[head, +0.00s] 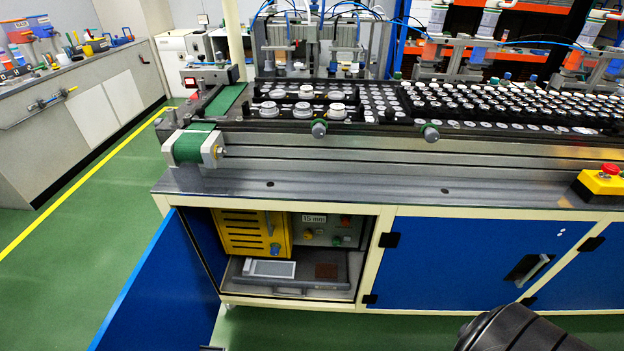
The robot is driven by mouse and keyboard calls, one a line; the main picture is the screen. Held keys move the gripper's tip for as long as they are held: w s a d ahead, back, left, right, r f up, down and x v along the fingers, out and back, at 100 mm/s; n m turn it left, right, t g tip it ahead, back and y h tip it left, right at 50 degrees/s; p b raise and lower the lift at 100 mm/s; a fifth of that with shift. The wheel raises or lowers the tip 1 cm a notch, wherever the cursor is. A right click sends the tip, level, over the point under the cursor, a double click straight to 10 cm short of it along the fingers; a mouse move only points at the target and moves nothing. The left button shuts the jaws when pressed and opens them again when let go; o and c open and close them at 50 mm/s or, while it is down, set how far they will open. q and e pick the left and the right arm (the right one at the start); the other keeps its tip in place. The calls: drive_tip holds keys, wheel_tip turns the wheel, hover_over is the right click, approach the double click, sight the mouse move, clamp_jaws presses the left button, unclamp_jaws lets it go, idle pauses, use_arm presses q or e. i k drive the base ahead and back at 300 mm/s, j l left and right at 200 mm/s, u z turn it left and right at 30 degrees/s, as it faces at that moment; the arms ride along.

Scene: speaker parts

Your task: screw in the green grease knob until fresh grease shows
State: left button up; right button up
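A small green knob (337,240) sits on the grey panel inside the open cabinet, below the "15 mm" label (314,218). It is small, and I cannot tell how far it is screwed in. No grease is discernible around it. I cannot tell from this view which knob is the grease knob. Neither gripper shows; a black rounded part of my arm enters at the bottom right.
The blue cabinet door (150,290) stands open to the left. Inside are a yellow slotted box (250,233) and a grey drawer or tray (318,285). A closed blue door (470,255) is to the right. A red emergency button (609,169) is on the ledge. Green floor is free at left.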

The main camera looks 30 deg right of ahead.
sight(337, 242)
drive_tip(key=l+z, duration=0.1)
drive_tip(key=z, duration=0.65)
drive_tip(key=i+l+z, duration=0.1)
drive_tip(key=z, duration=0.25)
